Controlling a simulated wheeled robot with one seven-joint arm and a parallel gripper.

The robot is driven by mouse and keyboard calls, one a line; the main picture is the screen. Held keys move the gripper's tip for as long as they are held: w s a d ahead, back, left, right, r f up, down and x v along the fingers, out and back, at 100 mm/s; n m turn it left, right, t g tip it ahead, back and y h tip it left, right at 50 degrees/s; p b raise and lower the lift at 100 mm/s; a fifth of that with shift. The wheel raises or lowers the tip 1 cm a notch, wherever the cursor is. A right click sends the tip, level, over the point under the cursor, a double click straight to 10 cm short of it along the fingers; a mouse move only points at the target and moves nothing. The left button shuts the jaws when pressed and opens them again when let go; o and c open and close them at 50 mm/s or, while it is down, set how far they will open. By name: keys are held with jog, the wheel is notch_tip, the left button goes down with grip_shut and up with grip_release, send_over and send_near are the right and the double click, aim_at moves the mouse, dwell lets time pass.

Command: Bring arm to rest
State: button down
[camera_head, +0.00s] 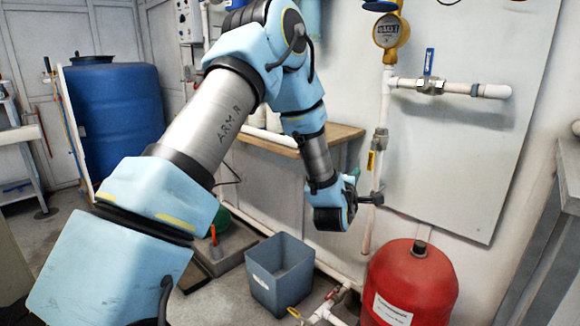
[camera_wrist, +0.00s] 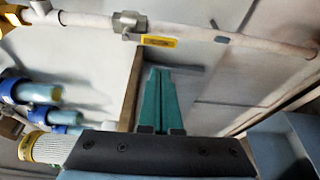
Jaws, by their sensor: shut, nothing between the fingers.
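My arm reaches from the lower left of the head view, over the top, and down to the right. My gripper (camera_head: 353,175) is in front of the wall, close to the vertical white pipe (camera_head: 367,225). In the wrist view the two green fingers of my gripper (camera_wrist: 160,75) lie together with nothing between them. A grey bar shows beside their tips there; I cannot tell whether they touch it. Part of the gripper is hidden behind its own wrist in the head view.
A wooden shelf (camera_head: 345,132) is behind my forearm. A blue-handled valve (camera_head: 430,85) and a meter (camera_head: 388,32) are on the wall pipes. A grey bin (camera_head: 281,285) and red tank (camera_head: 411,285) stand below. A blue barrel (camera_head: 115,115) is at left.

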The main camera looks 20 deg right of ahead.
jog(key=w+a+f+m+g+y, duration=0.15)
jog(key=a+m+y, duration=0.25)
jog(key=a, duration=0.8)
jog(key=w+a+m+g+y, duration=0.1)
jog(key=a+m+g+y, duration=0.2)
jog(key=a, duration=1)
jog(key=s+a+m+g+y, duration=0.2)
jog(key=s+a+g, duration=0.1)
jog(key=s+a, duration=0.6)
jog(key=s+a+m+g+y, duration=0.2)
jog(key=s+a+g+y, duration=0.15)
jog(key=s+a, duration=0.6)
notch_tip(320, 180, up, 22)
jog(key=w+a+p, duration=0.1)
jog(key=a+p, duration=0.1)
jog(key=p, duration=1.9)
jog(key=shift+a+g+h+p, duration=0.3)
jog(key=shift+a+h+p, duration=0.05)
jog(key=shift+w+f, duration=0.1)
jog(key=shift+f, duration=0.05)
